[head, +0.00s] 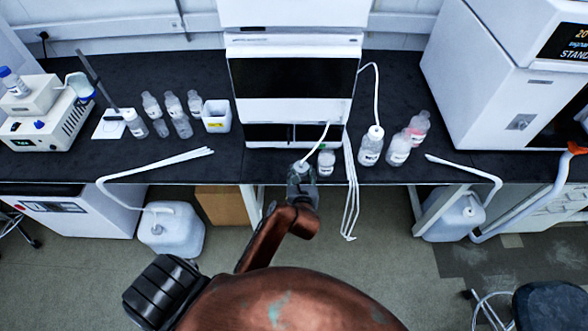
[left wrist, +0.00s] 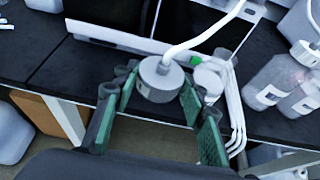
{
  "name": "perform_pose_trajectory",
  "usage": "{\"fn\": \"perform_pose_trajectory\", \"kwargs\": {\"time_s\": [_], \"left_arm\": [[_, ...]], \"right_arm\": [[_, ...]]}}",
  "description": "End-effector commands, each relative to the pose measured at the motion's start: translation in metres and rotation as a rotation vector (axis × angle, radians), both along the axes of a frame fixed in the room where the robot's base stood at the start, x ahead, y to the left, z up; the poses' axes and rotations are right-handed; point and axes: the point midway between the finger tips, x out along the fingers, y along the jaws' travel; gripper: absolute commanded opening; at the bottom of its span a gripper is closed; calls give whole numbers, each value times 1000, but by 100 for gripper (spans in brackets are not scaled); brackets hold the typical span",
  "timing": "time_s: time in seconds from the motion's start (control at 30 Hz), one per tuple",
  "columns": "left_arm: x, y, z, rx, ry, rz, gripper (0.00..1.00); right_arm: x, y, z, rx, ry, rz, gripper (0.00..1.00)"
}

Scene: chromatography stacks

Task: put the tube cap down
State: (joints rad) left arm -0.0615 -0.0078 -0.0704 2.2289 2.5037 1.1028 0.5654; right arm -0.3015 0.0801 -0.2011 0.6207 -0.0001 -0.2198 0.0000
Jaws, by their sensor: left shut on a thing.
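The tube cap (left wrist: 160,80) is a round grey-white cap with a white tube rising from its top. My left gripper (head: 302,172) is shut on it, with a green-padded finger on each side in the left wrist view. In the head view the cap (head: 302,164) is at the counter's front edge, before the white instrument. A small bottle with a white cap (head: 326,162) stands just right of the gripper; it also shows in the left wrist view (left wrist: 208,82). The cap's underside is hidden. My right gripper is not in view.
The white instrument (head: 292,105) stands behind the gripper on the black counter (head: 240,168). Several bottles stand to its right, including one with a tubed cap (head: 371,146). Loose white tubes (head: 351,190) hang over the front edge. A white open container (head: 216,116) and more bottles stand left.

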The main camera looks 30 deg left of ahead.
Motion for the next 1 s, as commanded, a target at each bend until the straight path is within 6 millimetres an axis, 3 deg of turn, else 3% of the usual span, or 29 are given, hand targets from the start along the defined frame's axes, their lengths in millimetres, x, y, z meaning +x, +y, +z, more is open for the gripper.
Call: {"fn": "perform_pose_trajectory", "kwargs": {"time_s": [0.2, 0.4, 0.67, 0.9, 1.0], "left_arm": [[34, 38, -29, 3, 2, -1, 14], [51, 57, -61, 2, 2, -1, 14], [59, 65, -73, 0, -1, -2, 14], [61, 69, -108, -1, 3, -3, 14], [61, 68, -110, 0, 0, -3, 14]], "right_arm": [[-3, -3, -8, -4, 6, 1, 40], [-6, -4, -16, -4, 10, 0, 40], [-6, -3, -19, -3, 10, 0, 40], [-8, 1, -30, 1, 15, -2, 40], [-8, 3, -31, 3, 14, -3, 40]]}}
